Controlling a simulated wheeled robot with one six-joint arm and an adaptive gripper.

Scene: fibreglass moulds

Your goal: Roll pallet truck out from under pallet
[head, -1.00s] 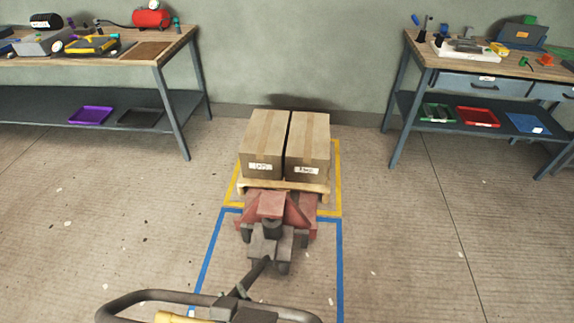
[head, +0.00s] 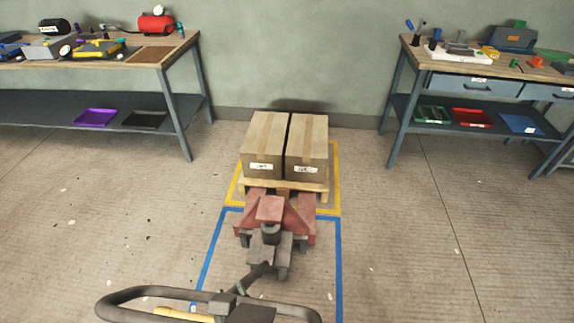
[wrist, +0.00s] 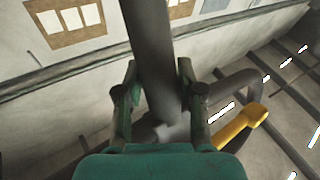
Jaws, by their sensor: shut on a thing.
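The red pallet truck (head: 270,208) stands over the far part of the blue floor outline, with its dark handle loop (head: 130,298) toward me. Part of its red forks (head: 307,205) shows in front of the wooden pallet (head: 325,192); the fork ends are hidden under it. The pallet stands inside the yellow floor outline and bears two brown cartons (head: 262,145). In the wrist view, my green gripper (wrist: 158,95) is shut around the dark handle bar (wrist: 148,40), with a yellow lever (wrist: 240,128) beside it. My gripper is not distinguishable in the head view.
A workbench (head: 165,60) with tools stands at the left and another (head: 410,60) at the right. The wall (head: 300,60) is close behind the pallet. The floor on both sides of the blue outline (head: 340,260) is clear.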

